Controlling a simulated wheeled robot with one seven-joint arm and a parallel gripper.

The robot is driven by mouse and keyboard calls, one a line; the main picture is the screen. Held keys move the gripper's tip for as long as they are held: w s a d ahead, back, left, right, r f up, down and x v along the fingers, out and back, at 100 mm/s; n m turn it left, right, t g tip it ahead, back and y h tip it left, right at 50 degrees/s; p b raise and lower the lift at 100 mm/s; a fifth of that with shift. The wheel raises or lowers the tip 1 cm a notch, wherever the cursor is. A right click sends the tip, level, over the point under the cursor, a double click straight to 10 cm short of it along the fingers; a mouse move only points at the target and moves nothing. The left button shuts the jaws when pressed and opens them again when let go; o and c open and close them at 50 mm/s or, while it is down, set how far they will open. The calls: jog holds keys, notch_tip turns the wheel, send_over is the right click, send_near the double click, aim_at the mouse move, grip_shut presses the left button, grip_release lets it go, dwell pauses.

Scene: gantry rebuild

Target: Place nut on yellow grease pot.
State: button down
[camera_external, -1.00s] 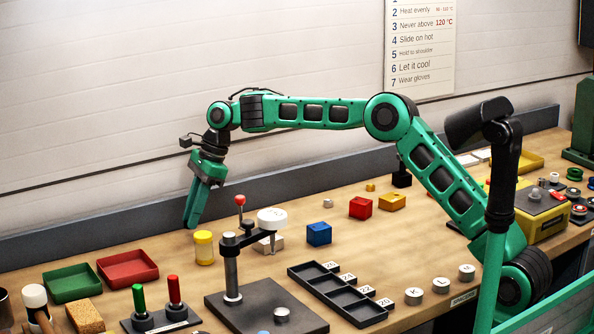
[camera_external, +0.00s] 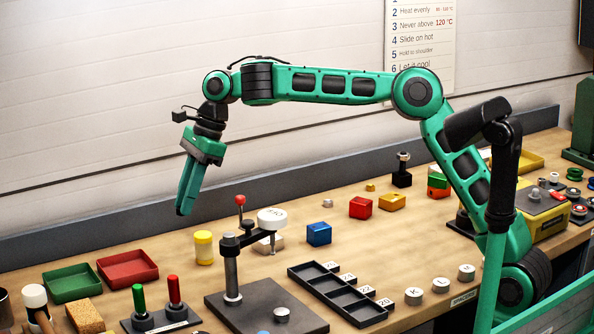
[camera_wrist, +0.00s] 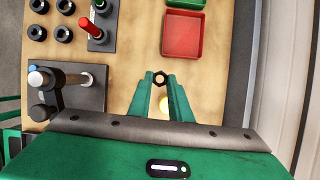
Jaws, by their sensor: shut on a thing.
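My gripper (camera_external: 183,212) points down over the back left of the bench, in the air. The nut cannot be made out in the external view. The yellow grease pot (camera_external: 203,248), with a pale yellow lid, stands upright on the bench, to the right of and below the fingertips in the external view. In the wrist view part of the pot (camera_wrist: 165,104) shows between the fingers, apart from the nut.
A red tray (camera_external: 128,268) and a green tray (camera_external: 71,284) lie left of the pot. A black press with a post (camera_external: 232,275) stands close in front of it. A blue block (camera_external: 319,234) and a small grey piece (camera_external: 327,203) lie to the right.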

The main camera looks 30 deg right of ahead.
jog(key=s+r, duration=0.3)
jog(key=s, duration=0.3)
send_over(201, 234)
jog(key=d, duration=0.2)
jog(key=shift+n, duration=0.3)
jog(key=f, duration=0.6)
jog(key=shift+a+f, duration=0.25)
jog(key=shift+f, duration=2.05)
jog(key=shift+f, duration=0.15)
jog(key=c, duration=1.6)
grip_release()
jog(key=v, duration=1.2)
jog(key=shift+r, duration=0.25)
